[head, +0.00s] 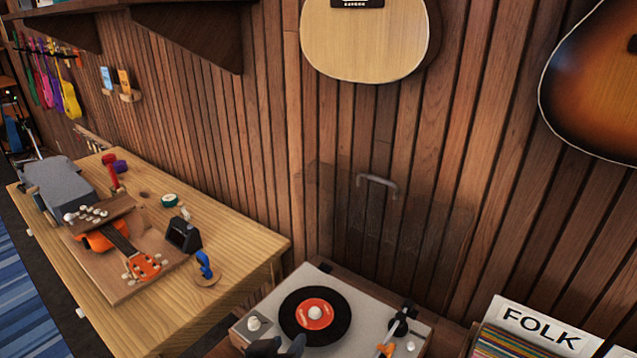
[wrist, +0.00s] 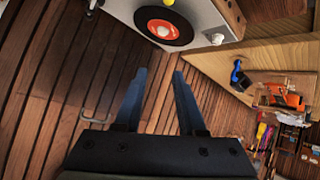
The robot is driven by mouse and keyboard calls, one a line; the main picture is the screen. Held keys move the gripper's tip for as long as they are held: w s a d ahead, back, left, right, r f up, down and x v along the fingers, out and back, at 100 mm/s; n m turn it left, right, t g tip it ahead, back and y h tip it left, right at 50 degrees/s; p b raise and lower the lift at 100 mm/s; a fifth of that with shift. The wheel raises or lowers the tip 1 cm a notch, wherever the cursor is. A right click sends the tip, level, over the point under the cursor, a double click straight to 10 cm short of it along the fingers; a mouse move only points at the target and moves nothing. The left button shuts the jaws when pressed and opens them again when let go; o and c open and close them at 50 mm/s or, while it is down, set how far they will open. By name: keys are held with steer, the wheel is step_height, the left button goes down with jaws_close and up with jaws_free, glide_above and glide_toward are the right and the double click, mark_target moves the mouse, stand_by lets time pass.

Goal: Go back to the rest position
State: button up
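My gripper (wrist: 159,72) shows in the wrist view with its two fingers apart and nothing between them. In the head view its dark fingertips (head: 279,346) show at the bottom edge, in front of the turntable (head: 262,318). The turntable carries a black record with a red label (head: 316,314). A clear lid with a grey handle (head: 377,182) stands raised behind it against the wall. The turntable also shows at the top of the wrist view (wrist: 122,10), beyond the fingertips. The rest of my arm is not visible in the head view.
A wooden workbench (head: 240,258) at left holds an orange ukulele (head: 105,238), a blue clamp-like item (head: 205,264) and small tools. A FOLK record crate (head: 535,327) stands at bottom right. Guitars (head: 366,40) hang on the slatted wall.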

steer(key=w+d+r+m+t+y, duration=0.2)
steer(key=r+t, duration=0.6)
steer(key=r, duration=1.9)
steer(key=s+d+r+t, duration=0.2)
steer(key=s+r+t, duration=0.2)
steer(key=r, duration=0.8)
steer(key=s+d+r+t, duration=0.1)
steer(key=s+r+t, duration=0.3)
steer(key=s+r, duration=0.4)
step_height(320, 180, up, 4)
steer(key=shift+s+d+r+n+t, duration=0.25)
steer(key=shift+s+d+n+t, duration=0.1)
steer(key=shift+s+n+t, duration=0.05)
steer(key=shift+f, duration=0.1)
